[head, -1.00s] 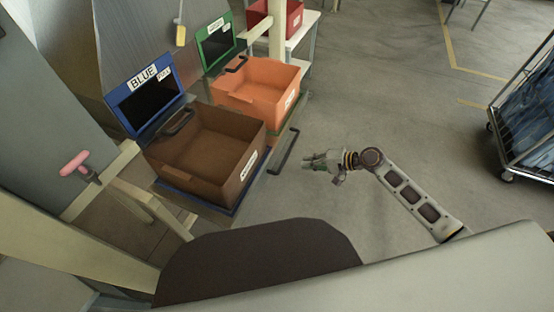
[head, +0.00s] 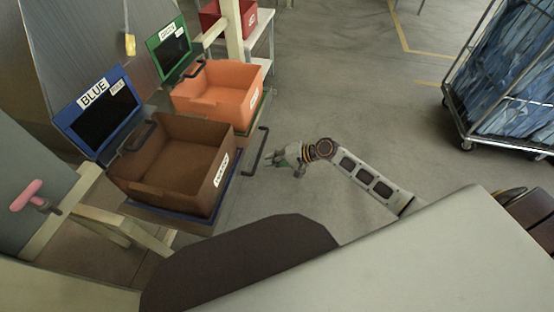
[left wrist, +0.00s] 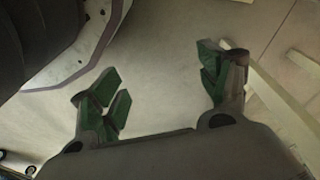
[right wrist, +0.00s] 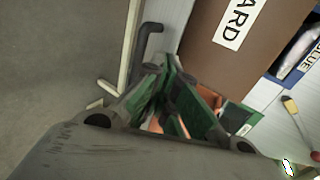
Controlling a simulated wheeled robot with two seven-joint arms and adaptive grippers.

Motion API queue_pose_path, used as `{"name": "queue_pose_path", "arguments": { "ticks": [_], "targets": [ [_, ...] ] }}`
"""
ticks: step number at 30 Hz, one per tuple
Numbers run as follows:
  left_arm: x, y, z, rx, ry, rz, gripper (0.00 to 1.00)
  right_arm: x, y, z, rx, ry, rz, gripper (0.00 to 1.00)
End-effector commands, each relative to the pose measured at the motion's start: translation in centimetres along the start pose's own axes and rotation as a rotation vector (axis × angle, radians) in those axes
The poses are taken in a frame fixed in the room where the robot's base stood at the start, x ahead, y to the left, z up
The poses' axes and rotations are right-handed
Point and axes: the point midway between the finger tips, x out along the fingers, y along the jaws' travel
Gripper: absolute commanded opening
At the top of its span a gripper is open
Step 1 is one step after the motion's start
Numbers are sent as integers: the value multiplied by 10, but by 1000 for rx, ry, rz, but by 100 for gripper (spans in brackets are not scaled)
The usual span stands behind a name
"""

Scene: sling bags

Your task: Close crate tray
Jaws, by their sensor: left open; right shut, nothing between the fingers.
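A brown crate (head: 222,182) sits on a blue-edged tray (head: 231,196) below the sign reading BLUE (head: 98,112). An orange crate (head: 243,110) sits behind it, below a green-framed sign (head: 168,50). A dark bar handle (head: 256,150) sticks out at the trays' right side. My right gripper (head: 278,159) is just right of this handle in the head view. In the right wrist view its green fingers (right wrist: 165,85) are together and empty, with the handle (right wrist: 148,38) and the brown crate (right wrist: 270,40) beyond. My left gripper (left wrist: 160,92) is open and empty, seen only in the left wrist view.
A wheeled cage cart (head: 505,90) with blue contents stands at the right. A red crate (head: 212,18) is on a rack at the back. A pink-handled lever (head: 28,196) is at the left. The floor (head: 350,90) between rack and cart is clear.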

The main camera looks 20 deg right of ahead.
Motion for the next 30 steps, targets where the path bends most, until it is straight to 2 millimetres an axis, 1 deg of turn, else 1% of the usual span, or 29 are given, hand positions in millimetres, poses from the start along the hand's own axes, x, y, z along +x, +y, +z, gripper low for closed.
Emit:
{"name": "queue_pose_path", "arguments": {
  "ticks": [3,8,14,15,18,24,30],
  "targets": [
    [-6,3,0,0,-5,5,76,14,0,0,1,0,-2,0],
    [-13,6,1,1,-16,10,76,33,-1,0,1,0,-2,0],
    [-27,8,-8,2,-15,15,76,57,-1,0,1,1,-2,0],
    [-31,9,-10,2,-14,16,76,60,-4,-1,0,1,-3,0],
    [-36,10,-12,2,-10,18,76,69,-9,0,-1,0,-2,0],
    [-40,13,-6,2,-25,23,76,83,-16,0,-1,0,-1,0],
    [-44,13,-9,3,-22,23,76,89,-20,0,1,0,-1,0]
  ]
}}
